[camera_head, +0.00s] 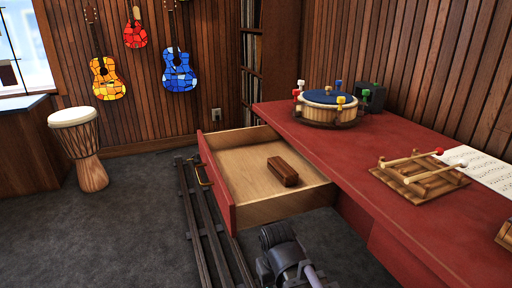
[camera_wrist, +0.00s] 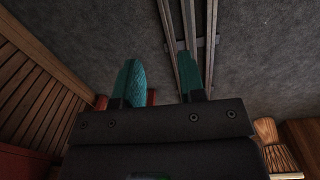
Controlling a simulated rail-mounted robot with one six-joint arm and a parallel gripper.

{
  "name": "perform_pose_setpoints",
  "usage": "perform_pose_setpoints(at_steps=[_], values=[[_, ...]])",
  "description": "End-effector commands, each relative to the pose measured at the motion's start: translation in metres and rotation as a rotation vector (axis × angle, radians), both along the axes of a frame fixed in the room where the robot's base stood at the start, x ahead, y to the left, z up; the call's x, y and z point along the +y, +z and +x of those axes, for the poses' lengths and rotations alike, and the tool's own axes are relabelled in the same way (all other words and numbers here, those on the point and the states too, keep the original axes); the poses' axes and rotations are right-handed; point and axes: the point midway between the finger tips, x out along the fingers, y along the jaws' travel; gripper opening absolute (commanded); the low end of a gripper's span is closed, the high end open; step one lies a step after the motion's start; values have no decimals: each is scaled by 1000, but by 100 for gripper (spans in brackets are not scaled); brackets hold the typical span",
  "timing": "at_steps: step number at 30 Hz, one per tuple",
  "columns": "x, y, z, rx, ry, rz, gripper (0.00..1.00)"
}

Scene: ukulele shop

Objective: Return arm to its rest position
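My gripper (camera_wrist: 158,75) shows in the wrist view with its two teal fingers apart and nothing between the tips. Part of my arm shows at the bottom of the head view, in front of the open drawer; the fingers cannot be made out there. The red-fronted wooden drawer (camera_head: 240,211) is pulled out from the red table (camera_head: 400,215). A dark brown wooden block (camera_head: 283,171) lies in the drawer, apart from my arm.
Rails (camera_head: 208,230) run along the grey floor beside the drawer front. On the table are a blue-topped drum (camera_head: 327,113), a wooden instrument with mallets (camera_head: 420,177) and sheet music (camera_head: 485,168). A tall drum (camera_head: 80,150) stands at left. Ukuleles hang on the wall.

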Motion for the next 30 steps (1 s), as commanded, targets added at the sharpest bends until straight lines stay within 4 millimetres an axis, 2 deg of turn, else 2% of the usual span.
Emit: perform_pose_setpoints(at_steps=[1, 7, 9, 14, 17, 20, 24, 27, 30], values=[[-24, 0, -1, 5, -69, 32, 37], [-117, 0, 2, 6, -303, 54, 37], [-116, 42, 2, 6, -301, 54, 37], [-115, 101, 2, 5, -298, 52, 37], [-115, 145, 2, 5, -297, 52, 37], [-115, 199, 2, 6, -297, 51, 37], [-115, 286, 2, 6, -297, 51, 37], [-115, 335, 2, 6, -296, 50, 37], [-115, 364, 2, 6, -296, 50, 37]])
